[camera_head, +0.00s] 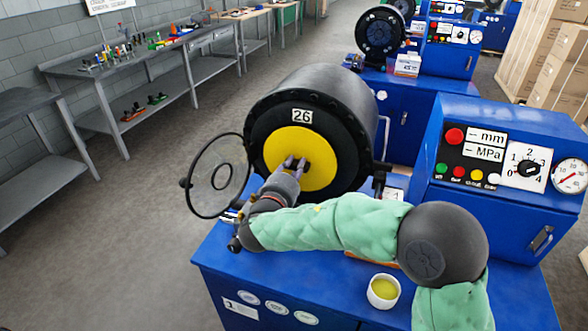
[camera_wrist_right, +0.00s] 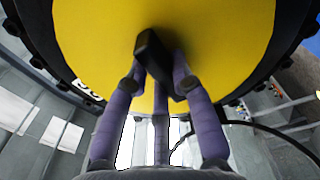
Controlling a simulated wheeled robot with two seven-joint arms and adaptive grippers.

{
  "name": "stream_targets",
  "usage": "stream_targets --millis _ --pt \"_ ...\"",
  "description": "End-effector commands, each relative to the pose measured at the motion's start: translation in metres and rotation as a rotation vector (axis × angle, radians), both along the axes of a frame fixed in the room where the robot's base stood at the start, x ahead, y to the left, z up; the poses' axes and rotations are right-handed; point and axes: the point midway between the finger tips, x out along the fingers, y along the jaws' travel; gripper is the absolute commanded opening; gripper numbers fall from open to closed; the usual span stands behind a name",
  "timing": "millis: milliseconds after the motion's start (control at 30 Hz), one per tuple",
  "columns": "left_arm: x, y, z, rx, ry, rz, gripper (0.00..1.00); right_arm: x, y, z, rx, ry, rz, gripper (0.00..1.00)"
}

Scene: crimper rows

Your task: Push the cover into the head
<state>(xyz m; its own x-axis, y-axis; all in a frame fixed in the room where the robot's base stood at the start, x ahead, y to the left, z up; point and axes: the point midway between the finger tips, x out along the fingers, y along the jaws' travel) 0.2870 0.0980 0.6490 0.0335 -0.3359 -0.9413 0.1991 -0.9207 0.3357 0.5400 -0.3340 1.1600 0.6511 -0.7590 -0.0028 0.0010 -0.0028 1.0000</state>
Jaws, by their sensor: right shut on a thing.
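The cover is a yellow disc (camera_head: 318,151) in the front of the round black head (camera_head: 258,118), under a label with 26. In the right wrist view the yellow cover (camera_wrist_right: 90,40) fills the upper part, with a dark knob (camera_wrist_right: 152,62) at its middle. My right gripper (camera_head: 297,163) is at the middle of the cover, its purple fingers shut around the knob; it also shows in the right wrist view (camera_wrist_right: 165,80). How deep the cover sits in the head is hard to tell. My left gripper does not show.
An open ring-shaped door (camera_head: 219,175) hangs at the left of the head. A blue machine base (camera_head: 222,262) with a control panel (camera_head: 505,150) stands below and right. A cup of yellow stuff (camera_head: 384,291) sits on the base near my right arm.

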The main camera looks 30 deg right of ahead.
Motion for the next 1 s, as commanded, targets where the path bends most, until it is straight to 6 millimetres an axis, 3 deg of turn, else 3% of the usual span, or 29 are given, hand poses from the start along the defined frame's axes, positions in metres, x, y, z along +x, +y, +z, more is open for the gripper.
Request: stream_targets --millis 767,800,867,900,1000 --pt "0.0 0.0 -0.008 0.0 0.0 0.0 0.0 0.011 -0.013 0.0 0.0 -0.001 -0.001 0.0" --pt "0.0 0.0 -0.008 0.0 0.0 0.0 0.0 0.011 -0.013 0.0 0.0 -0.001 0.0 0.3" --pt "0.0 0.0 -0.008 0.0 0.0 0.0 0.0 0.011 -0.013 0.001 0.0 -0.001 0.0 0.47" --pt "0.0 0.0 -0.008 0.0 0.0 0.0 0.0 0.011 -0.013 0.001 0.0 -0.001 0.0 0.52" --pt "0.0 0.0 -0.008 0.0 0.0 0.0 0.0 0.011 -0.013 0.0 -0.001 -0.001 0.0 0.52"
